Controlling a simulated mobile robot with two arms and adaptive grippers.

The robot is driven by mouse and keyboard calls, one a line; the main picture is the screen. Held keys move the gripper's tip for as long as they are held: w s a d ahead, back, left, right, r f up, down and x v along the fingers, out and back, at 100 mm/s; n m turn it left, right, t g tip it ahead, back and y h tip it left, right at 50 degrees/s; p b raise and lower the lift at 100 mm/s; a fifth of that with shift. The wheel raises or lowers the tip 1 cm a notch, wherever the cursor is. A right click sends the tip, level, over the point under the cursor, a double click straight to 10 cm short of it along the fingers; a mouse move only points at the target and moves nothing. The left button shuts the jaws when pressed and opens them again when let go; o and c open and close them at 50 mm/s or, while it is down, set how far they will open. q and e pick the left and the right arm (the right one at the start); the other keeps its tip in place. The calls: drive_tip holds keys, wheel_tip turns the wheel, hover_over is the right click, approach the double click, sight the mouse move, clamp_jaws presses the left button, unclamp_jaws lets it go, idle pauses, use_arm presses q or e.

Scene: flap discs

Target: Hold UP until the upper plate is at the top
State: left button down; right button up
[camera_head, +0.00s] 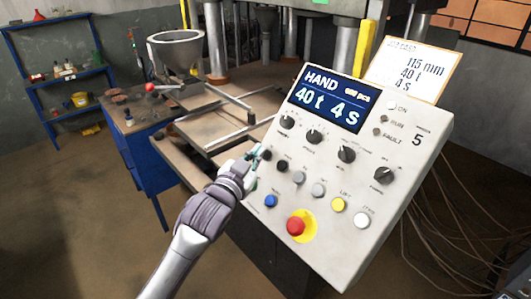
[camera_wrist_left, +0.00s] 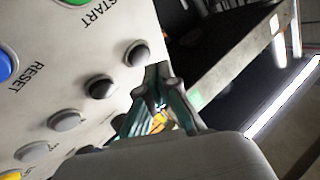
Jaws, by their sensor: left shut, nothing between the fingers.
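The slanted control panel (camera_head: 400,165) shows "HAND", "40 t" and "4 s" on its screen (camera_head: 330,98). My left gripper (camera_head: 256,155) is shut and empty at the panel's left edge, beside the end black button (camera_head: 265,155). In the left wrist view the fingertips (camera_wrist_left: 158,75) are close to this black button (camera_wrist_left: 138,53); I cannot tell whether they touch it. A second black button (camera_wrist_left: 100,87) is alongside. Button labels here are too small or hidden to read, so I cannot tell which is UP. The upper plate cannot be made out. My right gripper is not in view.
A red emergency stop (camera_head: 296,226) and a blue RESET button (camera_head: 270,201) are lower on the panel. The green START button (camera_wrist_left: 75,1) shows in the wrist view. The press columns (camera_head: 215,45) stand behind. A blue bench (camera_head: 150,160) is at left.

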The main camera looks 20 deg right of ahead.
use_arm(q)
drive_tip(key=shift+a+r+p, duration=0.15)
drive_tip(key=shift+r+p, duration=0.15)
drive_tip(key=shift+p, duration=0.15)
drive_tip(key=a+r+p, duration=0.1)
drive_tip(key=p, duration=0.1)
drive_tip(key=s+a+r+p, duration=0.1)
drive_tip(key=a+p, duration=0.1)
drive_tip(key=shift+s+a+r, duration=0.15)
drive_tip(key=shift+r, duration=0.15)
